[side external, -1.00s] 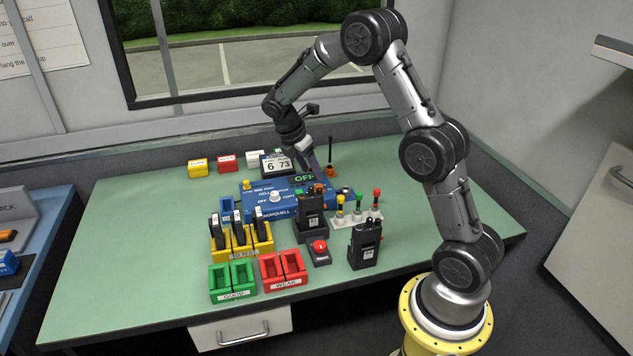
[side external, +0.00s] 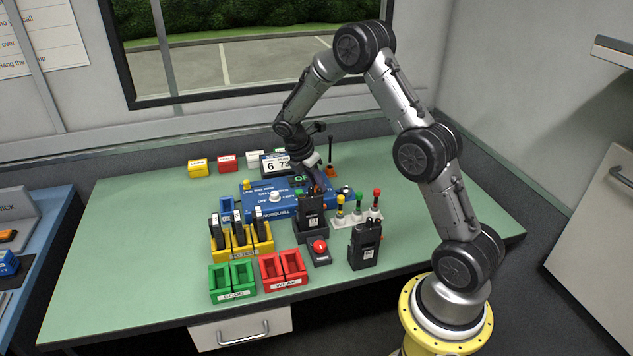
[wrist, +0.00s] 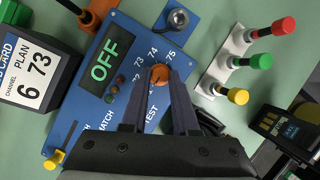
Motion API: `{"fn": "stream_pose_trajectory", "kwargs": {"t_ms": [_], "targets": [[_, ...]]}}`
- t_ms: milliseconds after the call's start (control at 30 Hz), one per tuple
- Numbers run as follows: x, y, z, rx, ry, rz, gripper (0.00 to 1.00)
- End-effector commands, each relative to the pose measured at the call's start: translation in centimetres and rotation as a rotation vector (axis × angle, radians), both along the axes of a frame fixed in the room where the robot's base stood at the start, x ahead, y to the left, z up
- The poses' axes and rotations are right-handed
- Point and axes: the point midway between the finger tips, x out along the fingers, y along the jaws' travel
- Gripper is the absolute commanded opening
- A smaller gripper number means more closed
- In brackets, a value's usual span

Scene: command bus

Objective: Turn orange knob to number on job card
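The orange knob (wrist: 160,75) shows in the wrist view on the blue device panel (wrist: 125,55), with printed numbers including 73, 74 and 75 beside it. My gripper (wrist: 163,78) is over the panel, its two dark fingers apart with the knob between their tips. I cannot tell whether they touch it. In the side view my gripper (side external: 318,182) is low over the device's right part and hides the knob. The job card (wrist: 30,70) stands beside the device and reads channel 6, plan 73; it also shows in the side view (side external: 276,164). The display (wrist: 104,60) reads OFF.
Red, green and yellow plugs (wrist: 262,60) stand on a white strip right of the device. A black handset (side external: 311,212) stands in front, near my gripper. Yellow, green and red holders (side external: 232,280) fill the front. The table's left side (side external: 130,250) is clear.

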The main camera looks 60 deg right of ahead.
Motion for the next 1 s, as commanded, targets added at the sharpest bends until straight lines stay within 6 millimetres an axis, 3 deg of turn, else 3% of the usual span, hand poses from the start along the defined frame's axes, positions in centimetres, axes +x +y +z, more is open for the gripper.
{"fn": "stream_pose_trajectory", "kwargs": {"t_ms": [100,567,1000], "targets": [[-0.01,0.01,0.02,0.000,0.000,0.000,0.00],[0.06,0.01,0.02,0.001,0.000,-0.051,0.00],[0.34,-0.22,0.02,0.001,0.000,-0.386,0.00]]}}
